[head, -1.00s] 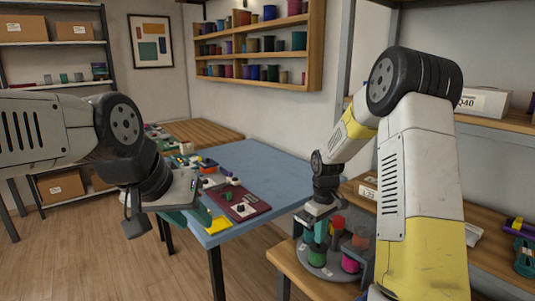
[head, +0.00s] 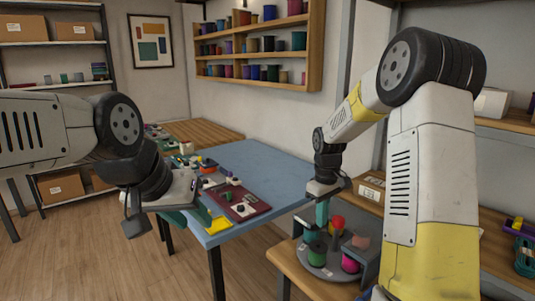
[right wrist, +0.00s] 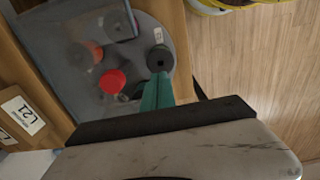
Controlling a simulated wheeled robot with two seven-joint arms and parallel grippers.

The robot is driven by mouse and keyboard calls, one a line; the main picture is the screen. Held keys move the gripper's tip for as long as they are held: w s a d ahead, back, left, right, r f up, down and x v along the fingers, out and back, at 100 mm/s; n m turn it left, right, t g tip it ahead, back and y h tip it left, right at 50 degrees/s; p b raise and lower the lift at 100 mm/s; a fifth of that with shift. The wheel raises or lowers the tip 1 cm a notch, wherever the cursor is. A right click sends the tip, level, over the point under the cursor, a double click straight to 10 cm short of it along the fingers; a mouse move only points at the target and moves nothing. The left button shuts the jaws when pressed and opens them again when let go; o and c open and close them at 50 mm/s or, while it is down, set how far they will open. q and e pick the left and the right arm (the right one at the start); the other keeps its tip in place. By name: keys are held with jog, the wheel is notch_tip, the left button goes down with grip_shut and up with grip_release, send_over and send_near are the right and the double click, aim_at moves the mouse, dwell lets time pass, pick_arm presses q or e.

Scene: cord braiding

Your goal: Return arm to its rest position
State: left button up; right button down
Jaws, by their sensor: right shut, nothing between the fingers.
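My right gripper (head: 321,214) points down above a grey round tray (head: 326,272) of spools. Its teal fingers are shut with nothing between them; they also show in the right wrist view (right wrist: 157,92). A green spool (head: 317,250) stands just below the fingertips. A pink spool (head: 350,262) is at the tray's right, and a red one (head: 338,222) is behind; the red one also shows in the right wrist view (right wrist: 112,82).
The blue table (head: 265,165) holds a dark red board (head: 245,208) and a yellow piece (head: 218,225). The tray stands on a wooden bench (head: 300,283) at the right. A wall shelf (head: 318,45) of spools is behind. The floor at the left is open.

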jog(key=s+r+m+t, duration=0.3)
jog(key=s+r, duration=0.6)
jog(key=r, duration=0.3)
jog(key=s+a+r+m+t+y, duration=0.1)
jog(key=s+r+m, duration=0.1)
jog(key=s, duration=0.5)
jog(key=s+a+r+m+t+y, duration=0.1)
jog(key=s+r+m+t, duration=0.1)
jog(key=s, duration=0.6)
jog(key=shift+s+r, duration=0.15)
jog(key=shift+r, duration=0.3)
